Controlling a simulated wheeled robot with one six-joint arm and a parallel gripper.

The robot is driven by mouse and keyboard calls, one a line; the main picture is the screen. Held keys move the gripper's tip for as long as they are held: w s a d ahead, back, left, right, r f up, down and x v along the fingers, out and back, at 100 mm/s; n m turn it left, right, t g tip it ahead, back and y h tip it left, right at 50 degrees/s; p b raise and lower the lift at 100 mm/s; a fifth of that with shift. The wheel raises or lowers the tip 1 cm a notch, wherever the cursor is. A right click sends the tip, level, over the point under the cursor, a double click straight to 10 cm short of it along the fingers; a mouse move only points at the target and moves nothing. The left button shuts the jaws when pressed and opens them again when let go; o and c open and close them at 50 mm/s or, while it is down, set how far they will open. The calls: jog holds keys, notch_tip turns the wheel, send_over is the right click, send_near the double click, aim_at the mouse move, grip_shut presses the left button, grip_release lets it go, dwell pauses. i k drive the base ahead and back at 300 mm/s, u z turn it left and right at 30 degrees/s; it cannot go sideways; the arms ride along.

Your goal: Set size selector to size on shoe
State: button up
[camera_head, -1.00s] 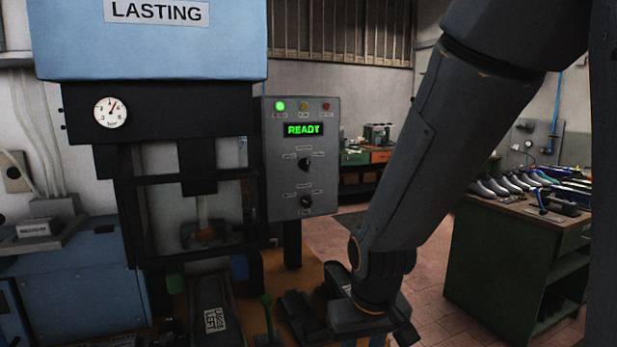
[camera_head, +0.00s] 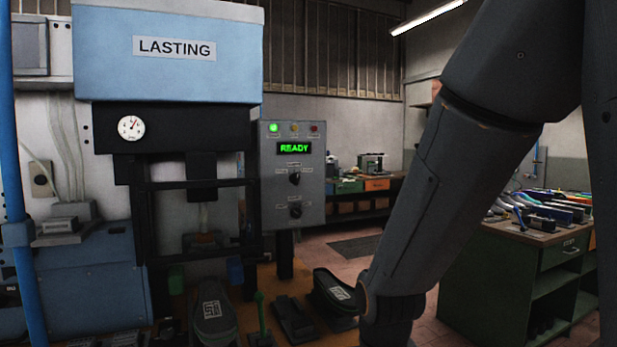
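The grey control panel (camera_head: 313,205) stands right of the lasting press. It carries two dark rotary knobs, an upper knob (camera_head: 295,178) and a lower knob (camera_head: 296,211). Their small labels and settings are too small to read, so I cannot tell which is the size selector. A dark shoe (camera_head: 212,318) with a white label stands in front of the press. A second dark shoe (camera_head: 329,284) with a white label is just left of my wrist. Neither label is readable now. My arm comes down on the right; its gripper is beyond the bottom edge, well below the panel.
The panel display (camera_head: 294,148) reads READY and the green lamp (camera_head: 274,128) is lit. A green lever (camera_head: 260,312) and a black stand (camera_head: 293,320) are on the orange bench. A green workbench (camera_head: 475,285) with shoes is at right. Open floor lies behind my arm.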

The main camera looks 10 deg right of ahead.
aim_at(294, 179)
jog(key=z, duration=1.6)
jog(key=k, duration=0.6)
jog(key=u, duration=0.8)
jog(key=i, duration=1)
jog(key=z, duration=0.05)
